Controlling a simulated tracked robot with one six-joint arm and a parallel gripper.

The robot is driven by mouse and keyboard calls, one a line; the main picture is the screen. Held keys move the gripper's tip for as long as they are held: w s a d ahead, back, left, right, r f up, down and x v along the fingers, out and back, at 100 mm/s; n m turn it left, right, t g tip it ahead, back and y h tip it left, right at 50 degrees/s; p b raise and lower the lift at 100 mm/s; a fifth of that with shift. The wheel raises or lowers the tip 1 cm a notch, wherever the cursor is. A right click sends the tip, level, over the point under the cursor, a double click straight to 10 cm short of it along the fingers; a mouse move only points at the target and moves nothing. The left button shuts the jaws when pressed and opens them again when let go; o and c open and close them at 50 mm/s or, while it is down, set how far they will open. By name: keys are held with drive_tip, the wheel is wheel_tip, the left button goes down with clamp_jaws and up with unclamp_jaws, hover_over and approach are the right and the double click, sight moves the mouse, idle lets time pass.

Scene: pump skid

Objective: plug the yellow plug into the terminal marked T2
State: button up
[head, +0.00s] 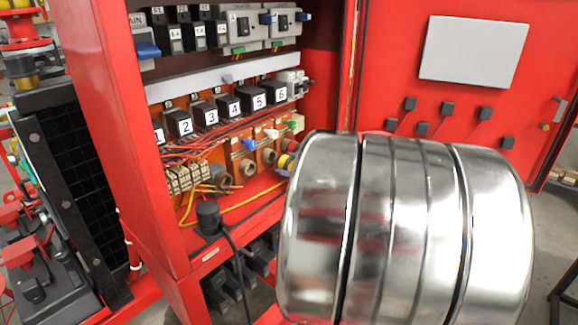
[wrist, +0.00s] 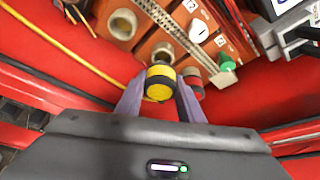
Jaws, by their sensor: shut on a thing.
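The yellow plug (wrist: 159,85), with a dark band, is between the two purplish fingers of my gripper (wrist: 157,98) in the wrist view. Its far end is just in front of a round grey terminal (wrist: 163,52) on an orange-brown block. I cannot tell whether they touch. Small white labels stand on the blocks, one near the terminal (wrist: 221,40); I cannot read surely which is T2.
Another open round terminal (wrist: 122,24) is to the left, and a reddish-brown round piece (wrist: 193,78) sits close to the right finger. A green piece (wrist: 226,62) is farther right. Red cabinet walls, a yellow cable (head: 243,206) and a black plug (head: 209,217) are nearby.

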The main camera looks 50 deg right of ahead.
sight(279, 161)
drive_tip(key=shift+w, duration=1.75)
idle(0.9)
drive_tip(key=o, duration=1.1)
drive_tip(key=shift+s, duration=0.1)
drive_tip(key=v, duration=1.3)
drive_tip(key=shift+s, duration=0.3)
